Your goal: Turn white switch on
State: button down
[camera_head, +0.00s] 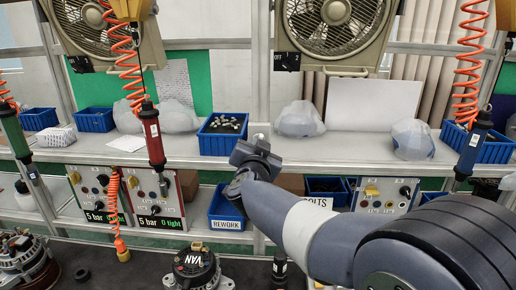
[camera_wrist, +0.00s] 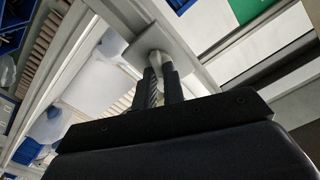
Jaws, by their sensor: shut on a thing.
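The white switch (camera_wrist: 156,59) is a small pale knob on a light square plate (camera_wrist: 176,38) in the wrist view. The plate is fixed to a metal frame post. My gripper (camera_wrist: 162,76) has its two dark fingers shut on the switch, one on each side, and they hide part of it. In the head view my gripper (camera_head: 259,147) is raised at the shelf's front edge, by the middle post. A small pale bit shows just above it there, too small to make out.
A blue bin (camera_head: 222,139) of small parts stands on the shelf left of my gripper. A blue REWORK bin (camera_head: 226,212) is below. A red tool (camera_head: 152,138) hangs at left on an orange coiled hose. Two fans (camera_head: 334,28) (camera_head: 100,30) hang above. An alternator (camera_head: 197,268) stands in front.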

jog(key=shift+m, duration=0.6)
jog(key=c, duration=1.5)
grip_release()
jog(key=shift+s, duration=0.1)
jog(key=s+b, duration=0.1)
jog(key=s, duration=0.9)
jog(key=shift+s+a, duration=0.2)
jog(key=shift+s, duration=0.1)
jog(key=shift+d, duration=0.1)
